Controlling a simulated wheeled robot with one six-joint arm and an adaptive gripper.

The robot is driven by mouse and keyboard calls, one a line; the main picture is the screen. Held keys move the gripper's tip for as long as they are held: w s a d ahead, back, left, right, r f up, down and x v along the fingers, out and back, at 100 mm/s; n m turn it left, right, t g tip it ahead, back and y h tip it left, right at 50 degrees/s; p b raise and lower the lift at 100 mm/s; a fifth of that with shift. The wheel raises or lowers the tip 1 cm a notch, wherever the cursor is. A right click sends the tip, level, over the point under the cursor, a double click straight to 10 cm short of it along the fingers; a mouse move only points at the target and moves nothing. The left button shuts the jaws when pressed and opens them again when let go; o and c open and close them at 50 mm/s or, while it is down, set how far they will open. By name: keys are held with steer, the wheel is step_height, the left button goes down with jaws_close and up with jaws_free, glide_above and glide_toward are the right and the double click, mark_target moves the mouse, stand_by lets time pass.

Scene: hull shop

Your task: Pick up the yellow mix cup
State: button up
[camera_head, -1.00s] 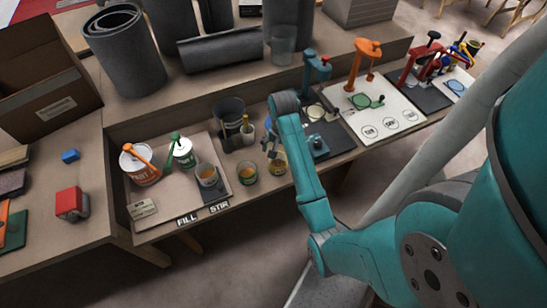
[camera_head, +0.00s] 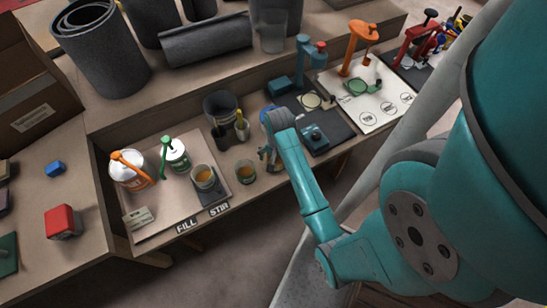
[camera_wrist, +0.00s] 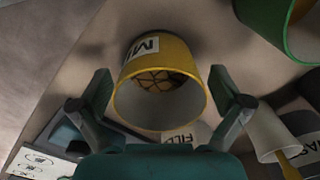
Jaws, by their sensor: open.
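The yellow mix cup (camera_wrist: 178,52) fills the middle of the wrist view, with its open rim toward the camera, a white label on its wall and a dark web-like pattern inside. My gripper (camera_wrist: 160,76) is open, with one finger on each side of the cup. A small gap shows between each finger and the wall. The arm and gripper largely hide the mix cup there.
A green-rimmed cup (camera_wrist: 284,28) is close by at upper right in the wrist view. A dark container (camera_head: 222,112) and a brush (camera_head: 241,126) stand behind the gripper. Paint cans (camera_head: 129,171) are on the left board. An orange-handled press (camera_head: 356,47) stands to the right.

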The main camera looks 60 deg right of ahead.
steer(key=c, duration=1.2)
steer(key=shift+c, duration=0.2)
